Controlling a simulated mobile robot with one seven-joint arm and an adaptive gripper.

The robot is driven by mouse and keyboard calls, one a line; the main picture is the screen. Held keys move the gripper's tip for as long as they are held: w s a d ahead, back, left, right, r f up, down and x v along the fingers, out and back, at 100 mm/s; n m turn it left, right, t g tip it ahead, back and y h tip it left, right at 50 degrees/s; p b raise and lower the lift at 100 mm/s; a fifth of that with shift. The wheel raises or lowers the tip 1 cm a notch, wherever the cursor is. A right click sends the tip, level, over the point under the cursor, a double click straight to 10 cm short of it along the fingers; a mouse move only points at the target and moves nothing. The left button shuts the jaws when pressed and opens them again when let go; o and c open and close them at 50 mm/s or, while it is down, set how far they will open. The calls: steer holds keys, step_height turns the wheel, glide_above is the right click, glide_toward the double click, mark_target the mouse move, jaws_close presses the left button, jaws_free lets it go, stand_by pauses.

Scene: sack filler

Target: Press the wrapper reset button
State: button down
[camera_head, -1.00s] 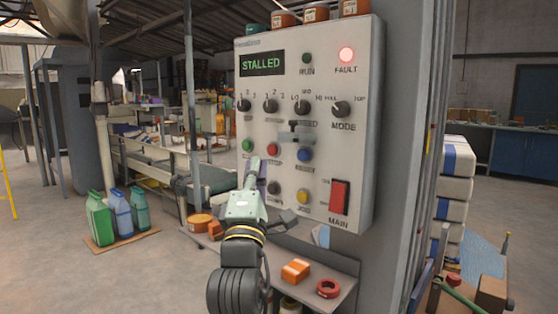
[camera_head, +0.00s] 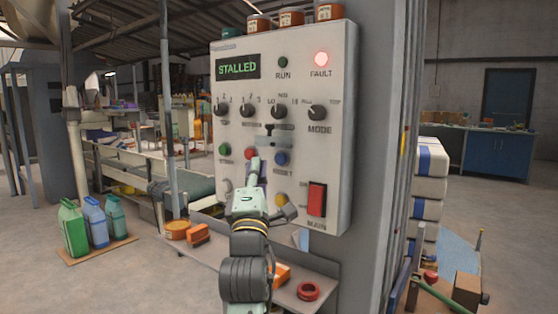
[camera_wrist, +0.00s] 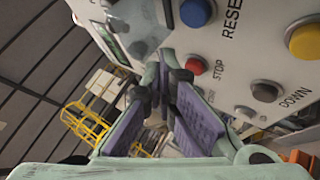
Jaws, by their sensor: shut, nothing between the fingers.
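The reset button is a round blue button (camera_head: 281,158) on the pale control panel (camera_head: 345,150), labelled RESET. It also shows in the wrist view as a blue button (camera_wrist: 197,12) at the top edge, beside its RESET lettering. My gripper (camera_head: 258,168) is shut and empty. In the head view its tips are just below the red stop button (camera_head: 251,153), left of and slightly below the blue one. In the wrist view the fingertips (camera_wrist: 168,60) are below and left of the blue button, visibly apart from it. The panel's display (camera_head: 238,67) reads STALLED.
Other controls nearby are a green button (camera_head: 225,150), a yellow button (camera_head: 281,201), a red main switch (camera_head: 317,199) and several knobs. A shelf (camera_head: 325,268) below holds orange items and a red ring (camera_head: 308,290).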

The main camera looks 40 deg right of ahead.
steer(key=shift+w+d, duration=0.25)
steer(key=shift+d, duration=0.5)
steer(key=shift+w+d, duration=0.25)
steer(key=shift+d, duration=0.5)
stand_by(0.3)
steer(key=shift+w+d, duration=0.1)
steer(key=shift+d, duration=0.3)
steer(key=shift+w+d+p, duration=0.2)
steer(key=shift+d+p, duration=0.1)
steer(key=shift+d, duration=0.2)
stand_by(0.8)
steer(key=shift+a, duration=0.1)
steer(key=shift+s+a, duration=0.35)
steer(key=shift+a, duration=0.4)
steer(key=a, duration=0.1)
steer(key=s+a, duration=0.1)
steer(key=a, duration=0.2)
steer(key=shift+s+a, duration=0.3)
steer(key=shift+a, duration=0.1)
